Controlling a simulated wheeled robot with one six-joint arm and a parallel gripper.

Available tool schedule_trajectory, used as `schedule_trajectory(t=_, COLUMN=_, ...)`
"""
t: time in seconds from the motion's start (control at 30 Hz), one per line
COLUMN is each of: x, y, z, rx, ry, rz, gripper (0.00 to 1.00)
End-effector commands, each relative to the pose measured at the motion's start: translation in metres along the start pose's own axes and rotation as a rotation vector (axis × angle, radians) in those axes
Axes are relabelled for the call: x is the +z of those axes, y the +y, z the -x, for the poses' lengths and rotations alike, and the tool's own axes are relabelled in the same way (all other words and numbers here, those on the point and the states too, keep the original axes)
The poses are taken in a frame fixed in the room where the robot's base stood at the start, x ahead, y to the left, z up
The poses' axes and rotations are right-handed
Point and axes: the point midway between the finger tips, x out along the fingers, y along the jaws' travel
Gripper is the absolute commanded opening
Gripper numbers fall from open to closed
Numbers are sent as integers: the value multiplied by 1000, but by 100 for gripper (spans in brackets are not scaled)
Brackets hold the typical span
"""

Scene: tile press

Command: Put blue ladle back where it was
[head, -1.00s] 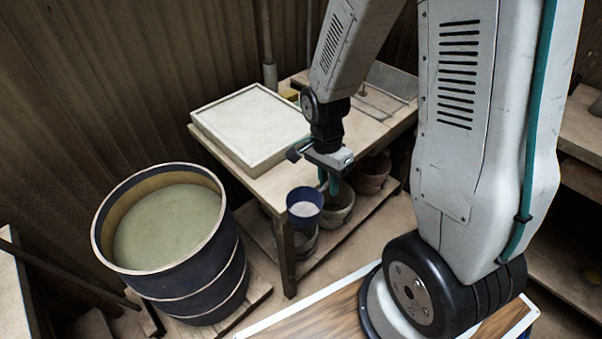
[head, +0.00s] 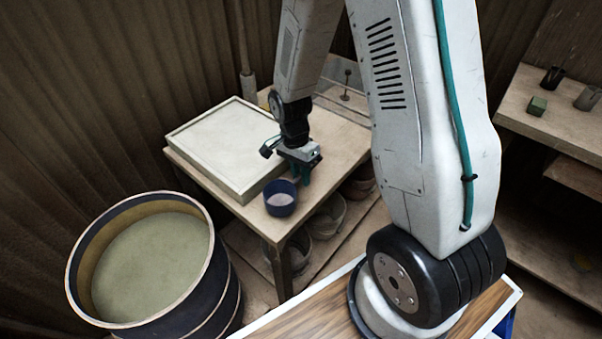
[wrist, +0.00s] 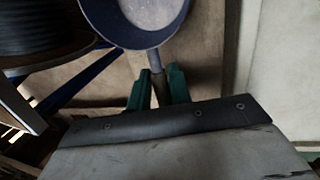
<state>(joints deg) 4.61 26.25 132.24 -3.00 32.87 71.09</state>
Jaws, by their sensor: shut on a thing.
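The blue ladle (head: 280,198) has a dark blue cup with a pale inside, and it shows over the front part of the wooden table (head: 330,182). My gripper (head: 303,172) is shut on the ladle's handle beside the cup. In the wrist view the cup (wrist: 134,22) is at the top, and its handle (wrist: 157,84) runs down between the green fingers of my gripper (wrist: 156,90). I cannot tell whether the cup touches the tabletop.
A shallow framed tray (head: 225,145) lies on the table, left of my gripper. A large dark vat (head: 150,265) of greenish liquid stands at lower left. Several pots (head: 328,215) sit on the shelf below the table. Another shelf (head: 550,125) with small items is at right.

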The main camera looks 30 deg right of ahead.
Motion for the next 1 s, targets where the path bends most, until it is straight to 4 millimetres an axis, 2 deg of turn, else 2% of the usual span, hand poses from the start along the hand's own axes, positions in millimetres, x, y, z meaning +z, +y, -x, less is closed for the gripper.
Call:
schedule_trajectory(t=0.07, x=1, y=-2, z=-6, rx=0, ry=1, rz=3, gripper=0)
schedule_trajectory(t=0.4, x=0, y=-2, z=-9, rx=0, ry=1, rz=1, gripper=0)
schedule_trajectory(t=0.43, x=0, y=-2, z=-9, rx=-1, ry=1, rz=1, gripper=28)
schedule_trajectory(t=0.5, x=0, y=-2, z=-9, rx=-1, ry=1, rz=0, gripper=42)
schedule_trajectory(t=0.83, x=-1, y=-1, z=-5, rx=-2, ry=1, rz=-1, gripper=42)
schedule_trajectory(t=1.0, x=-1, y=-2, z=19, rx=-6, ry=2, rz=-2, gripper=42)
